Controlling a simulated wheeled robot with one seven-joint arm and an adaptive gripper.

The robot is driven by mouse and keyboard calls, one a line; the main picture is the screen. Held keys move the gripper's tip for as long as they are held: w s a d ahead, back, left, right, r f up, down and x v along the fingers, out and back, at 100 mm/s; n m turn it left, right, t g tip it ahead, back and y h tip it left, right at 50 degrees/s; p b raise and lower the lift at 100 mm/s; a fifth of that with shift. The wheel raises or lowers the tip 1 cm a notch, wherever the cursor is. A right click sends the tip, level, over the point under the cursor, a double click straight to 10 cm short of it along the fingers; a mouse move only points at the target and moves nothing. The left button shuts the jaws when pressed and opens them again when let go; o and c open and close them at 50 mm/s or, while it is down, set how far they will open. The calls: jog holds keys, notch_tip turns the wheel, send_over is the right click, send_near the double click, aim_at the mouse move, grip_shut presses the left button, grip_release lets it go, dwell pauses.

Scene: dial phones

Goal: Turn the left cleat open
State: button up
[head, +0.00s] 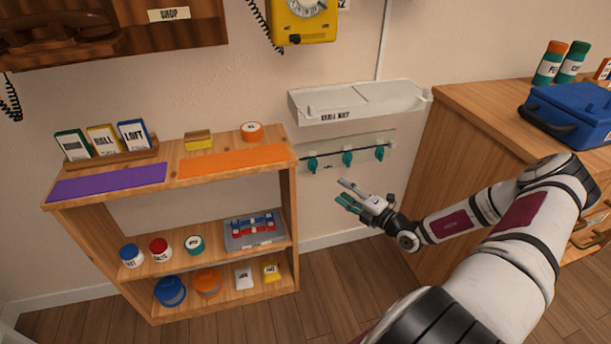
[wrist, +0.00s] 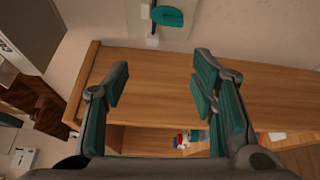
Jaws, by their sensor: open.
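Three teal cleats sit in a row on a pale wall board (head: 387,138) below the white wall tray. The left cleat (head: 312,164) is at the left end, close to the shelf's right side. The middle cleat (head: 347,157) and the right cleat (head: 379,152) stand to its right. A dark line runs along the row. My gripper (head: 343,191) is open and empty, below the row and to the lower right of the left cleat, apart from it. In the wrist view my open gripper (wrist: 160,78) shows with one teal cleat (wrist: 168,16) beyond it at the top; I cannot tell which one.
A wooden shelf unit (head: 290,215) with jars, boxes and cards stands at the left. A white wall tray (head: 355,101) juts out above the cleats. A wooden counter (head: 460,95) with a blue case (head: 568,110) is at the right. Free room lies between shelf and counter.

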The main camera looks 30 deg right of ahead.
aim_at(315, 170)
jog(key=w+b, duration=0.1)
jog(key=w, duration=0.3)
jog(key=w+f+m+b, duration=0.1)
jog(key=w, duration=0.4)
jog(key=w+f+m+h+b, duration=0.1)
jog(key=w+b, duration=0.1)
jog(key=w, duration=0.3)
jog(key=shift+w+a, duration=0.1)
jog(key=shift+a, duration=0.1)
jog(key=c, duration=1.1)
jog(key=shift+c, duration=0.2)
